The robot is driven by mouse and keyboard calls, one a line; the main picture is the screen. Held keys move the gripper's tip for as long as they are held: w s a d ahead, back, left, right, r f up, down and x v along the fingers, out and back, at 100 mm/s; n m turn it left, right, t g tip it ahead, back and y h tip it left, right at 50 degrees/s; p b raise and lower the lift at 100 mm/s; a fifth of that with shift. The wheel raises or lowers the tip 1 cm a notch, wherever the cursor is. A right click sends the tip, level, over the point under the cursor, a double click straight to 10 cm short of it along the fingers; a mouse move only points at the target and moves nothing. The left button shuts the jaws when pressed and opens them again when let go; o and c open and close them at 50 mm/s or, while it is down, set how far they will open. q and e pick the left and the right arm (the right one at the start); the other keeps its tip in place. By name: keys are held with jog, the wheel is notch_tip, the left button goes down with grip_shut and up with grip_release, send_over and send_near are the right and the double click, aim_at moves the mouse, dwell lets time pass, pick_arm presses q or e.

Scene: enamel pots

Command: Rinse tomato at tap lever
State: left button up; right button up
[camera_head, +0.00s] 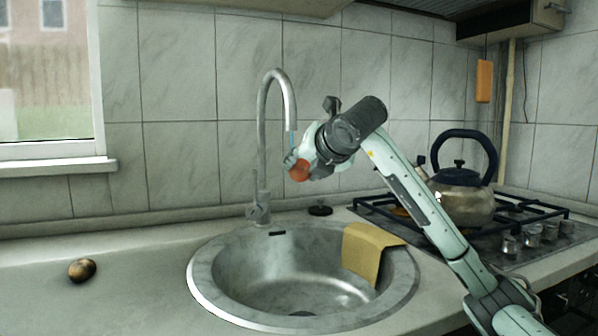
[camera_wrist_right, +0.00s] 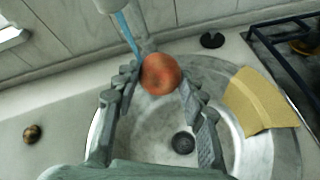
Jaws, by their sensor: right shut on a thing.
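The tomato (camera_head: 299,170) is red and round, held up under the spout of the tap (camera_head: 262,130). My right gripper (camera_head: 297,163) is shut on it above the sink (camera_head: 205,268). In the right wrist view the tomato (camera_wrist_right: 160,74) sits between the fingertips of the right gripper (camera_wrist_right: 158,80). A thin blue stream of water (camera_wrist_right: 127,35) comes from the spout and reaches close to the tomato; I cannot tell exactly where it lands. The tap lever (camera_head: 256,211) is at the tap's base, behind the basin. My left gripper is not in view.
A yellow cloth (camera_head: 368,250) hangs over the sink's right rim. A brown, round potato-like thing (camera_head: 82,270) lies on the left counter. A black plug (camera_head: 320,210) lies behind the sink. A kettle (camera_head: 462,195) stands on the hob at right. The left counter is mostly clear.

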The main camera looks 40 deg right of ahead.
jog(key=shift+s+d, duration=0.15)
jog(key=shift+d, duration=0.25)
jog(key=shift+a, duration=0.15)
jog(key=shift+w+a, duration=0.2)
jog(key=shift+a, duration=0.25)
jog(key=shift+d, duration=0.1)
jog(key=shift+s+d+b, duration=0.2)
jog(key=shift+d+b, duration=0.15)
jog(key=shift+d, duration=0.15)
